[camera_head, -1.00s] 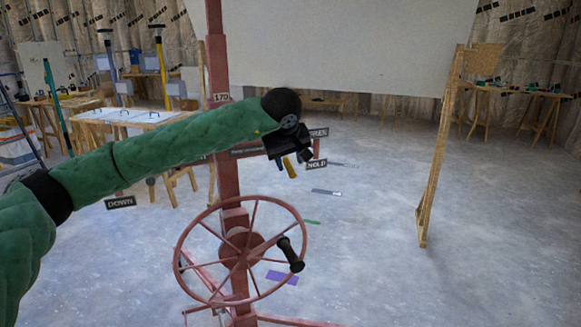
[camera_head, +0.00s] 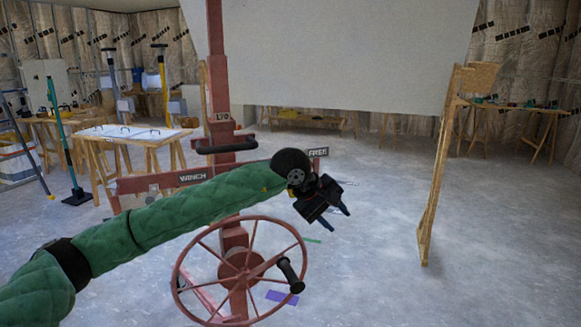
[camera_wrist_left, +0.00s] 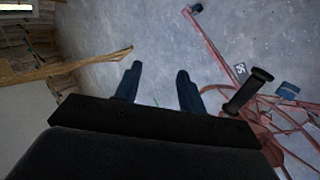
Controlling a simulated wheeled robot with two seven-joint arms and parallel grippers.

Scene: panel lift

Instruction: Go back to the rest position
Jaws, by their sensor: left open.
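My left gripper (camera_head: 338,203) is open and empty, in front of the red panel lift, above and to the right of its handwheel (camera_head: 240,268). In the left wrist view its two fingers (camera_wrist_left: 157,88) stand apart over bare floor. The handwheel's black knob (camera_head: 289,274) is below the gripper and apart from it; the knob also shows in the left wrist view (camera_wrist_left: 248,91). The lift's red mast (camera_head: 217,80) rises behind my green left arm, which hides part of the crossbar marked WINCH (camera_head: 192,177) and FREE. My right gripper is out of view.
A large pale panel (camera_head: 340,60) is up behind the mast. A wooden post (camera_head: 437,170) stands at the right. A work table (camera_head: 133,133) and a broom (camera_head: 66,150) are at the left. Trestle tables stand along the back. The floor at the right is open.

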